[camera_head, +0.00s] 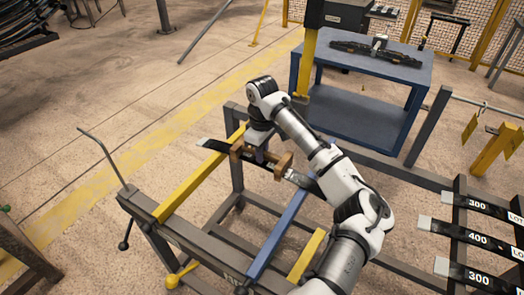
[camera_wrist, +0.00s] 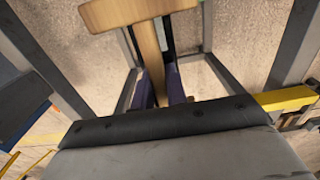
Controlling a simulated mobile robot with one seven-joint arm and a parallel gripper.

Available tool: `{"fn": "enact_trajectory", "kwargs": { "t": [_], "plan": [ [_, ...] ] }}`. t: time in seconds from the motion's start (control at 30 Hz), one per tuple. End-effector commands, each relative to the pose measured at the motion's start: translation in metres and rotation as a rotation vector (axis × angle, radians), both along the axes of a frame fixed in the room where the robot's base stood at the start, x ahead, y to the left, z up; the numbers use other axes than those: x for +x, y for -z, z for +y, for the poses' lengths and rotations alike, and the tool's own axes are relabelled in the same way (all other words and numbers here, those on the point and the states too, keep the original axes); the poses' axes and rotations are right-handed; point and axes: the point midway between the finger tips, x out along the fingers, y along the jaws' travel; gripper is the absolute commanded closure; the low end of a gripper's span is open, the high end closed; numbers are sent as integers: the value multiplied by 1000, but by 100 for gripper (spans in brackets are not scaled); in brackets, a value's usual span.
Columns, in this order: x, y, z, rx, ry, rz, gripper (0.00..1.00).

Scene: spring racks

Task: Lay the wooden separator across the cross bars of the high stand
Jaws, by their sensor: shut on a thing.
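The wooden separator (camera_head: 283,166) is a brown block piece with wider ends. My gripper (camera_head: 261,155) is shut on its middle, from above. In the wrist view, the separator (camera_wrist: 140,13) shows one broad end at the top, and its narrow middle runs between my two fingers (camera_wrist: 158,93). The high stand (camera_head: 190,237) is a dark frame with a yellow cross bar (camera_head: 187,191) and a blue cross bar (camera_head: 277,238). The separator is over the stand, between these bars in the picture. I cannot tell whether it touches anything below.
A dark leaf spring (camera_head: 213,145) with a pale end lies across the bars beneath the separator. Several labelled springs (camera_head: 478,240) sit on a rack at right. A blue table (camera_head: 410,72) stands behind. A thin bent rod (camera_head: 104,153) rises at the stand's left corner.

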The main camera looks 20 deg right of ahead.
Motion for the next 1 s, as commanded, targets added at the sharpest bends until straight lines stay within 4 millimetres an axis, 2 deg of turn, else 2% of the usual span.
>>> {"fn": "enact_trajectory", "kwargs": {
  "t": [0.07, 0.1, 0.27, 0.53, 0.67, 0.77, 1.0],
  "plan": [
    [0, 2, 0, 1, 0, -1, 100],
    [0, 1, 0, 0, 0, -1, 81],
    [0, 1, 0, -1, 0, -1, 60],
    [0, 1, 0, -1, 0, -1, 60],
    [1, -8, 0, -1, 0, -2, 60],
    [1, -23, 0, -1, -1, -4, 60],
    [1, -81, -1, -6, 2, -4, 60]
  ]
}}
